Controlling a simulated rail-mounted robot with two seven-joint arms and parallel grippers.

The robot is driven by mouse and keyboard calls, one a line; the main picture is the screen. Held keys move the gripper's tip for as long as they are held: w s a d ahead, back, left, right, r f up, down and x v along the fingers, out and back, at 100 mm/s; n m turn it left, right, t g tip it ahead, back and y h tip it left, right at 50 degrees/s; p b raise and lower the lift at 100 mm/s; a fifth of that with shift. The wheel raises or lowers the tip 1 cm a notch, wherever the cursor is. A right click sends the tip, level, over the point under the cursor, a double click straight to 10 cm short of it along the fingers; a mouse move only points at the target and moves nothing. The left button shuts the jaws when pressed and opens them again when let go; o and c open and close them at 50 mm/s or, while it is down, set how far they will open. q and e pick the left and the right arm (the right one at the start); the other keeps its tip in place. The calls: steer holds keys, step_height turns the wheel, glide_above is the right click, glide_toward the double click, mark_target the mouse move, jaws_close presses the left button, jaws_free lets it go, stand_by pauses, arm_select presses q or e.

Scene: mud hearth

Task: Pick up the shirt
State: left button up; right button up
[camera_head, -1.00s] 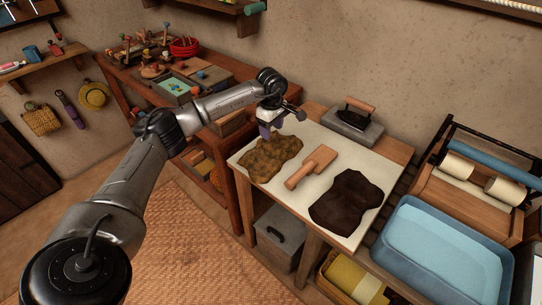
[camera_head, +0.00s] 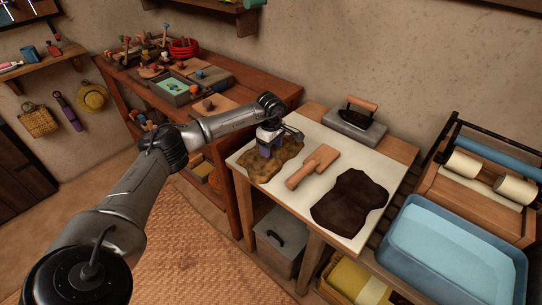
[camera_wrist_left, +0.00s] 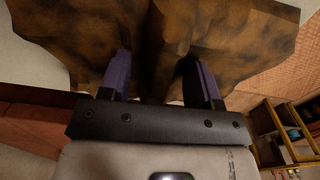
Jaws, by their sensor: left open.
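A crumpled, mottled yellow-brown cloth (camera_head: 282,163), perhaps the shirt, lies on the left part of the white ironing cloth. A dark brown, flat, garment-shaped piece (camera_head: 348,203) lies on the right part; I cannot tell for sure which one is the shirt. My left gripper (camera_head: 268,152) is at the mottled cloth and hides part of it. In the left wrist view, my left gripper (camera_wrist_left: 160,72) has its two purple fingers apart, with folds of the mottled cloth (camera_wrist_left: 220,35) in front of and between them. Whether they touch it is unclear. My right gripper is not in view.
A wooden paddle (camera_head: 314,167) lies between the two cloths on the white sheet (camera_head: 300,210). An iron on a grey block (camera_head: 354,124) stands at the back. A blue basin (camera_head: 455,245) and a roller wringer (camera_head: 480,175) stand at the right. A cluttered wooden table (camera_head: 230,95) is behind left.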

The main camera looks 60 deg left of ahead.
arm_select(q)
steer(key=shift+c, duration=0.4)
steer(key=shift+c, duration=0.8)
steer(key=c, duration=0.6)
steer(key=shift+c, duration=0.2)
steer(key=shift+r, duration=0.1)
steer(key=shift+r+p, duration=0.3)
steer(key=shift+r, duration=0.1)
step_height(320, 180, up, 4)
steer(key=shift+f+p, duration=0.25)
steer(key=shift+p, duration=0.6)
steer(key=w+d+r+p, duration=0.3)
steer(key=w+d+r, duration=0.3)
steer(key=d, duration=0.3)
steer(key=shift+w+d+r+p, duration=0.25)
steer(key=shift+w+r+p, duration=0.05)
steer(key=shift+w, duration=0.1)
